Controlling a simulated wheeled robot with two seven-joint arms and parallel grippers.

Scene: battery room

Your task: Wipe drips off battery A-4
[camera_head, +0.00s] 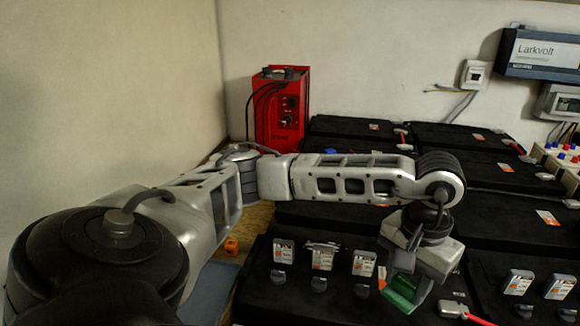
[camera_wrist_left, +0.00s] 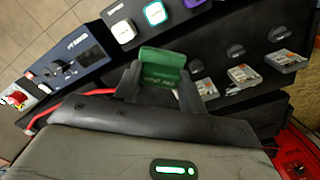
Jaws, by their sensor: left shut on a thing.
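My left gripper (camera_head: 408,272) is shut on a green piece (camera_head: 402,294), pointing down over the right part of a black battery (camera_head: 300,302) in the front row. In the left wrist view the green piece (camera_wrist_left: 162,68) sits between the fingers and bears small print I cannot read. The battery's top carries several grey caps and white-and-orange label cards (camera_head: 322,258). I cannot read which battery is A-4, and no drips can be made out. Whether the green piece touches the battery is unclear. My right gripper is not in view.
More black batteries (camera_head: 480,175) stand in rows behind and to the right, with red cables between some. A red charger unit (camera_head: 280,112) stands at the back by the wall. A small orange object (camera_head: 231,246) lies left of the front battery. A Larkvolt box (camera_head: 540,55) hangs on the wall.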

